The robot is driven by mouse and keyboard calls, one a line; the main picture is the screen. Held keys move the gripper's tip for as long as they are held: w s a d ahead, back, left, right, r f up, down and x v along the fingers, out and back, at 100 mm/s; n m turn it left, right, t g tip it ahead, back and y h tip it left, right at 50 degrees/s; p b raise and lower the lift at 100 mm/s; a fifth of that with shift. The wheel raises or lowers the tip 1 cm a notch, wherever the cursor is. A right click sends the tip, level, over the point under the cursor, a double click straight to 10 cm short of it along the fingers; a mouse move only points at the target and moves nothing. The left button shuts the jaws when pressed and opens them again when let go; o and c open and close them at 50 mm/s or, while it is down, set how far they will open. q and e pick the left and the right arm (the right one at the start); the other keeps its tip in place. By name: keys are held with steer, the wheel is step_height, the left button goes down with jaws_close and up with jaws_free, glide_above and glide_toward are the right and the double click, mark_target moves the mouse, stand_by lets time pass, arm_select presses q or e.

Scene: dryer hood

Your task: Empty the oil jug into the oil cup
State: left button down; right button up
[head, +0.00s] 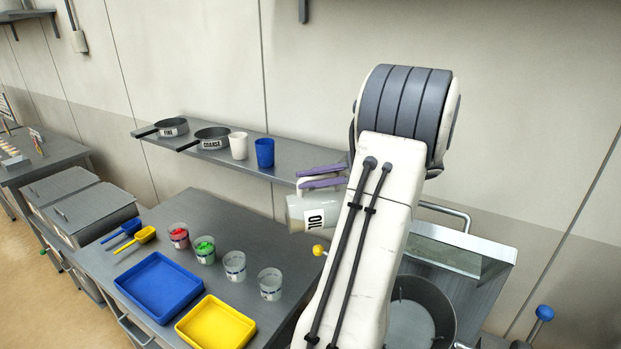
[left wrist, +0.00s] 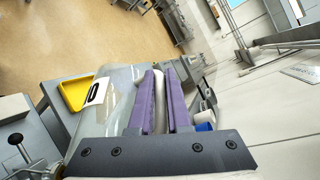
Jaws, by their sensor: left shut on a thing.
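My left gripper (head: 322,177), with purple fingers, is shut on the oil jug (head: 299,210), a pale see-through vessel with a white label marked OIL. The jug is tipped well over on its side, above the table's right end; my arm hides part of it. In the left wrist view the fingers (left wrist: 160,95) close on the jug's handle, beside its clear body (left wrist: 122,78). Several small clear cups stand on the table: one with red contents (head: 179,235), one with green (head: 205,249), and two pale ones (head: 235,266) (head: 270,284). I cannot tell which is the oil cup. My right gripper is not in view.
A blue tray (head: 160,287) and a yellow tray (head: 216,325) lie on the table with scoops (head: 142,236) behind. A wall shelf (head: 285,166) carries two sieves, a white cup (head: 238,146) and a blue cup (head: 265,152). A large pot (head: 420,300) is at right.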

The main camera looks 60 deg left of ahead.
mark_target(326, 175)
arm_select(q)
steer(key=shift+w, duration=0.2)
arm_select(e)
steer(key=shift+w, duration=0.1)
arm_select(q)
steer(key=shift+w+d+r+m+g+y+p, duration=0.2)
steer(key=shift+w+r+g+y+p, duration=0.1)
steer(key=shift+w+g, duration=0.3)
steer(key=shift+w+d+r+m+g+y+p, duration=0.2)
steer(key=shift+w+r+g+y+p, duration=0.1)
steer(key=shift+w+g, duration=0.3)
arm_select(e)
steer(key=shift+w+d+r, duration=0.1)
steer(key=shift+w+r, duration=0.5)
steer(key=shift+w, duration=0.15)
